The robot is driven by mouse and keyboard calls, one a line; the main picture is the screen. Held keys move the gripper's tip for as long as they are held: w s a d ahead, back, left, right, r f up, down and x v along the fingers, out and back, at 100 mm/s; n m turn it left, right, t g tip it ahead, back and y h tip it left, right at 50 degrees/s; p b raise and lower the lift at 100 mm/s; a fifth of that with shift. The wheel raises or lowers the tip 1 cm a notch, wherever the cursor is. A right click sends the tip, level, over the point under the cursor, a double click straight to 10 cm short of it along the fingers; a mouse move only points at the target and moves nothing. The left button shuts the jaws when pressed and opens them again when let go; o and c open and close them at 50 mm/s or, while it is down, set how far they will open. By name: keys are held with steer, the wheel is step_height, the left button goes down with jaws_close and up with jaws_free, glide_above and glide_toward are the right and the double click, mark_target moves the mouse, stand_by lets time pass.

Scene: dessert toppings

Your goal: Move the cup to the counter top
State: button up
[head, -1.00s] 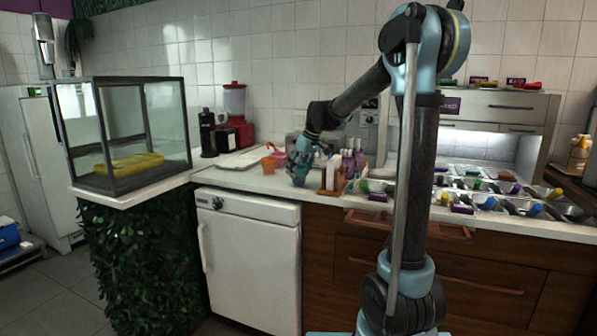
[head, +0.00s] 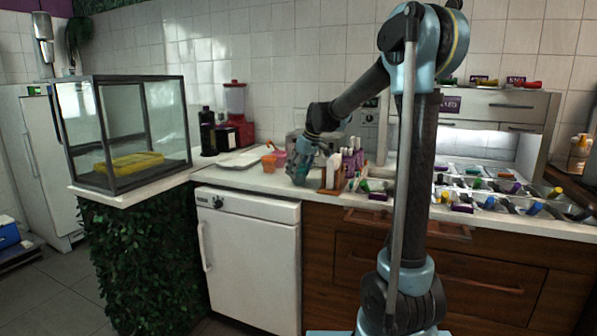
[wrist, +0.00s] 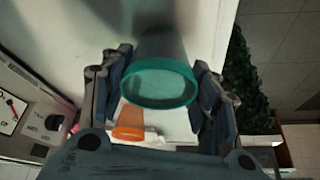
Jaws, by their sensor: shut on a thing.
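A grey cup with a teal rim (wrist: 160,82) stands between the two fingers of my gripper (wrist: 160,95) in the wrist view. The fingers are shut on its sides, and I look onto its rim and base end. In the head view my gripper (head: 302,172) is low over the white counter top (head: 245,179), near its front edge. The cup is mostly hidden by the fingers there. I cannot tell whether the cup touches the counter.
An orange cup (head: 268,162) stands just left of my gripper. A wooden holder with bottles and sticks (head: 332,177) is close on the right. Topping trays (head: 485,190) fill the counter further right. A glass case (head: 125,130) stands at the left. A white board (head: 243,158) lies behind.

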steer(key=shift+f, duration=0.15)
stand_by(0.6)
steer(key=o, duration=1.1)
steer(key=shift+o, duration=0.8)
steer(key=shift+o, duration=1.4)
step_height(320, 180, up, 8)
steer(key=shift+s, duration=0.1)
